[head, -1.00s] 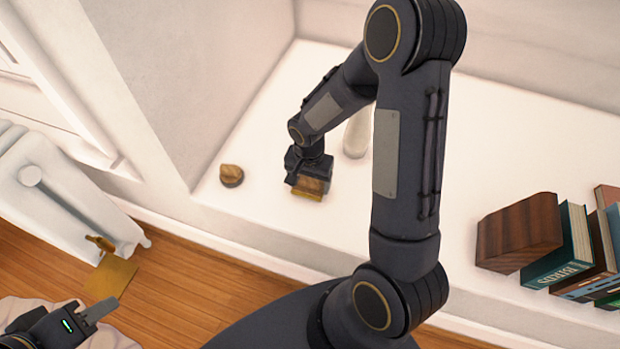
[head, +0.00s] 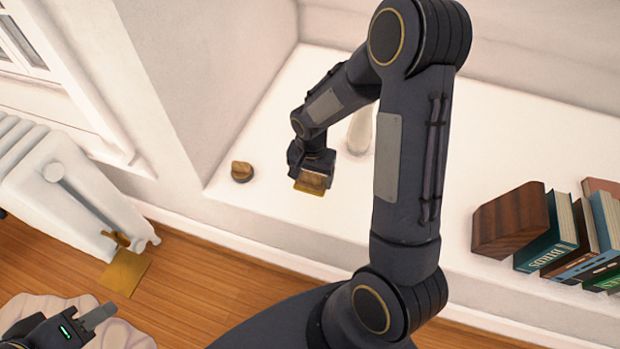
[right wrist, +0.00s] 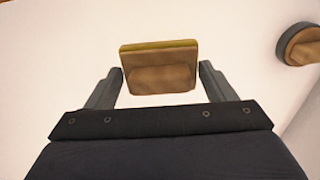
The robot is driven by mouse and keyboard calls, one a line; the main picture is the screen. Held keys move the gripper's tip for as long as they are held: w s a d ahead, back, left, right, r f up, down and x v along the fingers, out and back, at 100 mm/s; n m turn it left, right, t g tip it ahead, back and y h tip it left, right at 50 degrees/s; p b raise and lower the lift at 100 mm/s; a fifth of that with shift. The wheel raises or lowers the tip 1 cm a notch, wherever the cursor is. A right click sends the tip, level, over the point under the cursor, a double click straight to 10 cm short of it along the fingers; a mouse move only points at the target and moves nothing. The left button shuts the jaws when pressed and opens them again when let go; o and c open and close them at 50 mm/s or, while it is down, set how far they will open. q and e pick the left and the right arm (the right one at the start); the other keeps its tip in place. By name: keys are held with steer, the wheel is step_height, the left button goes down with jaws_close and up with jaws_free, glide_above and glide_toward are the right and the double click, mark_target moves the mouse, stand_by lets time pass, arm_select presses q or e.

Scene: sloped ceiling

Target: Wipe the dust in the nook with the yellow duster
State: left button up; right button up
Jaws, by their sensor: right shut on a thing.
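The yellow duster, a wooden block with a thin yellow layer along one edge (right wrist: 160,70), is held by my right gripper (head: 312,178). In the right wrist view my right gripper (right wrist: 158,85) has one finger at each side of the block. In the head view the duster (head: 311,182) is over the front part of the white nook floor (head: 420,150); I cannot tell whether it touches. I can make out no clear dust on the nook floor.
A round wooden-topped piece with a dark base (head: 241,172) stands left of the duster. A pale rounded object (head: 360,130) is partly behind my right arm. A wooden block (head: 510,219) and several books (head: 557,235) stand at right. A radiator (head: 65,185) and brass-coloured pan (head: 125,272) are at left.

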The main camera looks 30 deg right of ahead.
mark_target(311, 175)
steer(key=shift+r+p, duration=1.1)
steer(key=shift+r, duration=0.6)
